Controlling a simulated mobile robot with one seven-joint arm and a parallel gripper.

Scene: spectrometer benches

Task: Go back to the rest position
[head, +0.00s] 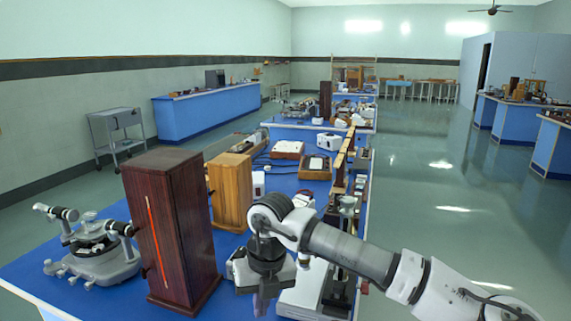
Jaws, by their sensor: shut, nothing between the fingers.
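My gripper (261,303) points down over the near end of the blue bench (95,302), just right of a tall dark wooden box. Its fingers are small and dark in the head view, and nothing shows between them. My arm reaches in from the lower right, and its wrist bends down above the bench. I cannot tell how high the fingertips are above the surface.
The dark wooden box (172,228) with a red-lit slit stands left of my gripper. A grey spectrometer (92,255) sits further left. A lighter wooden box (231,190) stands behind. White instruments crowd the bench near my wrist. The floor (440,215) to the right is clear.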

